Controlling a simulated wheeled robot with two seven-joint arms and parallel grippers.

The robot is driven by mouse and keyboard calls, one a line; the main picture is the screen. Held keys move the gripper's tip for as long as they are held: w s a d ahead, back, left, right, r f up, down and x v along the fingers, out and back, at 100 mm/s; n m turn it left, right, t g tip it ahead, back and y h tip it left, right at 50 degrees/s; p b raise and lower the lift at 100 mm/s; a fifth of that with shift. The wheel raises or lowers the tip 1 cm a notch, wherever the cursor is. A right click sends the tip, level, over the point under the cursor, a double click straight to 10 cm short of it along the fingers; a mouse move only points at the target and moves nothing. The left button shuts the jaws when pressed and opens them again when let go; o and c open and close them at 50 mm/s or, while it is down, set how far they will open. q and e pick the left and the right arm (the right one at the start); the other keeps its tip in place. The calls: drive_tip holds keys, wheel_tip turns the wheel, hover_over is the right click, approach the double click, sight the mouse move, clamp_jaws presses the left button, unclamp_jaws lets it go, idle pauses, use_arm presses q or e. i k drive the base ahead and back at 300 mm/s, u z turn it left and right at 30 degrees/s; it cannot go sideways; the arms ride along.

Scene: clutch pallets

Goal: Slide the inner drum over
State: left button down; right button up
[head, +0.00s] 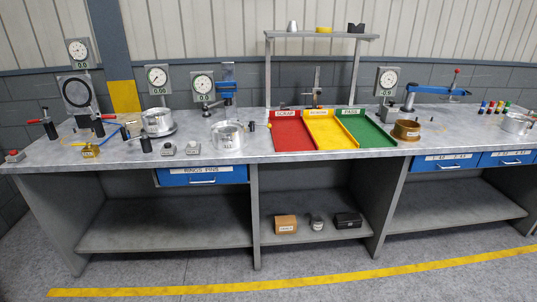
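A silver drum (227,137) with a dark mark on its front stands on the bench, left of the coloured trays. Another silver drum (158,121) sits on a round base further left. A third silver, pot-like part (514,123) stands at the far right. A brass-coloured ring (406,131) stands right of the green tray. I cannot tell which of these is the inner drum. Neither of my grippers is in view.
Red (291,138), yellow (328,137) and green (366,134) trays fill the bench middle. Gauges, a blue press (228,88) and a blue arm (437,90) stand behind. Black-handled tools (49,128) crowd the left. Bare bench shows right of the brass ring. Blue drawers (202,176) are shut.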

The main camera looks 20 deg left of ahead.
sight(227, 135)
drive_tip(key=u, duration=1.35)
drive_tip(key=i, duration=1.2)
drive_tip(key=z, duration=0.65)
drive_tip(key=i, duration=0.9)
drive_tip(key=z, duration=0.9)
